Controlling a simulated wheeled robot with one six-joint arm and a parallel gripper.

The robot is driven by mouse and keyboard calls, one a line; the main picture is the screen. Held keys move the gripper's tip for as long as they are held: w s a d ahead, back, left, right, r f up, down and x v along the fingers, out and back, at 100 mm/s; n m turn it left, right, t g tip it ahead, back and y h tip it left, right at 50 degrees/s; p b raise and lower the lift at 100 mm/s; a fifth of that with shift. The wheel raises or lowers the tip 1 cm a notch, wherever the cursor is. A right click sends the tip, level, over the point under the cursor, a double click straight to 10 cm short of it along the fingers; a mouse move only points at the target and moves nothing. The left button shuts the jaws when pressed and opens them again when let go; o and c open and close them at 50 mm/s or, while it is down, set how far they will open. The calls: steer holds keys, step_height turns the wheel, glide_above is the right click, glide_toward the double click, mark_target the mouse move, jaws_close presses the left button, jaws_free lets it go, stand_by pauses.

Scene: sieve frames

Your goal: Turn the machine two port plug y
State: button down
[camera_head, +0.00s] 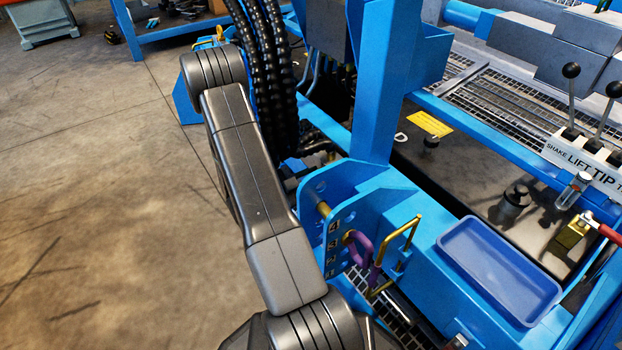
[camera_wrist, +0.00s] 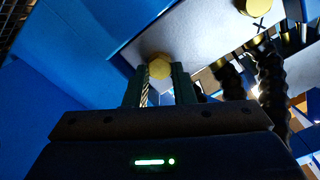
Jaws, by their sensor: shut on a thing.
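In the wrist view, my gripper (camera_wrist: 158,78) has its two dark green fingers on either side of a yellow hexagonal port plug (camera_wrist: 159,66) and is shut on it. The plug sits against a grey block on the machine. Any letter for this plug is not readable. A second yellow hexagonal plug (camera_wrist: 253,6) is at the top right, cut by the frame edge, with an X marked beside it. In the head view, the blue machine (camera_head: 378,85) shows, but the gripper and both plugs are not visible.
Black ribbed hoses (camera_wrist: 272,85) hang close on the right in the wrist view. In the head view, a blue tray (camera_head: 500,270) lies on the machine, near a yellow handle (camera_head: 402,243), a purple shackle (camera_head: 361,247) and levers (camera_head: 571,90). Open concrete floor is on the left.

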stand_by(0.3)
steer(key=c, duration=1.2)
jaws_free()
steer(key=p+v, duration=0.3)
steer(key=v, duration=1.1)
steer(key=shift+p, duration=0.3)
steer(key=shift+d, duration=0.1)
steer(key=b+x, duration=0.3)
steer(key=x, duration=1)
steer(key=shift+w+d, duration=0.3)
